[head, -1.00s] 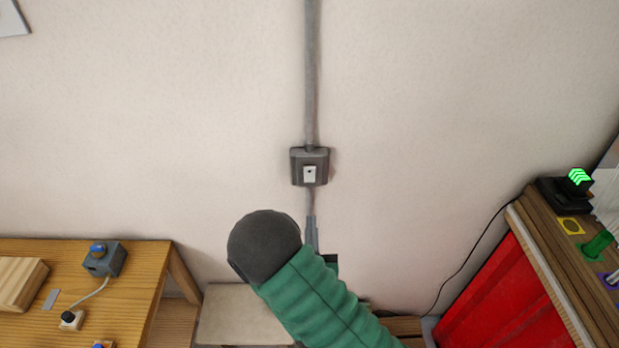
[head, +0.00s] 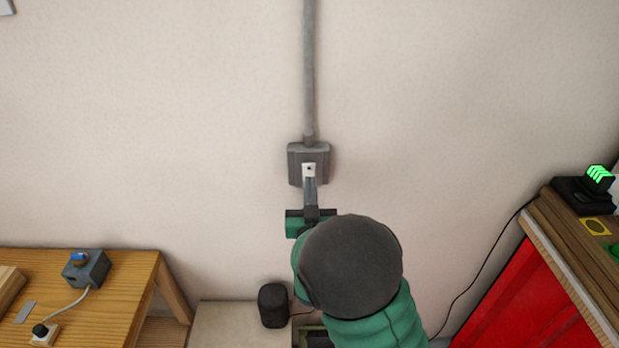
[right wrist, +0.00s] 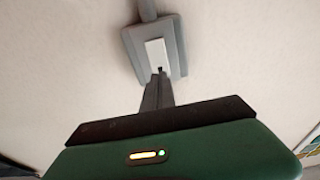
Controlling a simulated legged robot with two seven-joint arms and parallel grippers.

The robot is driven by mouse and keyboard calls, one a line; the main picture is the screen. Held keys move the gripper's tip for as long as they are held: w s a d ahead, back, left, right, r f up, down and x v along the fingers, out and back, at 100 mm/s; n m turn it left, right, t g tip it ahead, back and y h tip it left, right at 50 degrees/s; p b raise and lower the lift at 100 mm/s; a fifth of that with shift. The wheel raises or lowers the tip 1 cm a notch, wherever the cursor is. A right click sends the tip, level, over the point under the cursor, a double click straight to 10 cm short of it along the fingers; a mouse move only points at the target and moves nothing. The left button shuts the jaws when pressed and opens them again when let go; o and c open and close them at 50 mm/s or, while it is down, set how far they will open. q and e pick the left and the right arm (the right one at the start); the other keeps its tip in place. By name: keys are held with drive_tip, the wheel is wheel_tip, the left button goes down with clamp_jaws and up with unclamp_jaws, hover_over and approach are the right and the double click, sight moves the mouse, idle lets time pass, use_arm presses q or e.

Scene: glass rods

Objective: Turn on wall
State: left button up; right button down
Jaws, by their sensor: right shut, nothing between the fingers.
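The wall switch is a dark grey box with a white rocker (head: 309,169), fixed on the wall at the end of a vertical grey conduit. It also shows at the top of the right wrist view (right wrist: 155,52). My right gripper (head: 309,184) is shut and empty, its fingertips pointing up at the lower part of the white rocker. In the right wrist view the fingertips (right wrist: 158,76) overlap the rocker's lower end; I cannot tell whether they touch it. My left gripper is not in view.
A wooden table (head: 130,275) with a grey blue-buttoned box (head: 87,269) stands at left. At right is a red-sided wooden bench (head: 520,295) with a black device showing green lights (head: 598,178). A black speaker-like object (head: 273,305) sits low. The wall around the switch is clear.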

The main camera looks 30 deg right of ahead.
sight(309, 168)
drive_tip(key=x, duration=0.3)
drive_tip(key=shift+w+d+p, duration=0.1)
drive_tip(key=shift+w+p, duration=0.1)
drive_tip(key=shift+p, duration=0.15)
drive_tip(key=shift+r+p, duration=0.25)
drive_tip(key=shift+p, duration=0.15)
drive_tip(key=shift+w+f+y, duration=0.1)
drive_tip(key=shift+f+y, duration=0.05)
drive_tip(key=shift+y, duration=0.15)
drive_tip(key=shift+f, duration=0.1)
